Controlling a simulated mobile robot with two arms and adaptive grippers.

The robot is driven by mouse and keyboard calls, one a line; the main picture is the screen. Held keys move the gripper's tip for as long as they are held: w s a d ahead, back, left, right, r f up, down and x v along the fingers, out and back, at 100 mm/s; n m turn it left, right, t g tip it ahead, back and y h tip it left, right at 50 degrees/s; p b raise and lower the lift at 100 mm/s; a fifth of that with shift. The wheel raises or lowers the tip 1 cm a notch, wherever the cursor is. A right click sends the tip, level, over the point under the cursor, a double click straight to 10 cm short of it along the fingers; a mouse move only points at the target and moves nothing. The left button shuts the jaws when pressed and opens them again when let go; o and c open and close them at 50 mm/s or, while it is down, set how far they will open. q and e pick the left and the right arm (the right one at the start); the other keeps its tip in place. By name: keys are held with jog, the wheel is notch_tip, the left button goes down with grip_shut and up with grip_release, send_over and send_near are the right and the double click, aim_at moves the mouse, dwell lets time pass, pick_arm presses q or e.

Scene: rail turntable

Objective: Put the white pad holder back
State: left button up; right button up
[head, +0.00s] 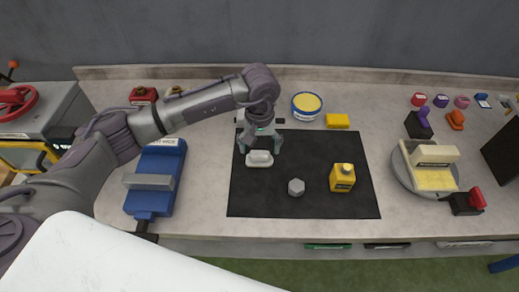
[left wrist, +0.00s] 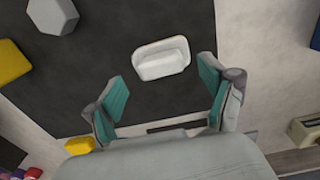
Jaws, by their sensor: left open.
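The white pad holder (head: 260,158), a small light tray-like piece with a raised block on it, lies on the black mat (head: 300,208) near its back left corner. My left gripper (head: 261,144) is open and empty, pointing down just behind the holder. In the left wrist view the holder (left wrist: 162,60) sits ahead of and between the two spread teal-padded fingers (left wrist: 160,82), with neither finger visibly touching it. The height of the fingertips above the mat is hard to tell. My right gripper is not in view.
A grey hexagonal piece (head: 296,187) and a yellow bottle (head: 343,178) stand on the mat. A blue vice (head: 155,180) is to the left. A round tub (head: 306,106) and yellow block (head: 338,121) are behind. A turntable (head: 402,176) with a cream-coloured block stands right.

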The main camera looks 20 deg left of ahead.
aim_at(260, 153)
pick_arm(q)
notch_tip(260, 153, up, 10)
jog(key=b, duration=0.2)
jog(key=shift+r, duration=0.2)
dwell(0.3)
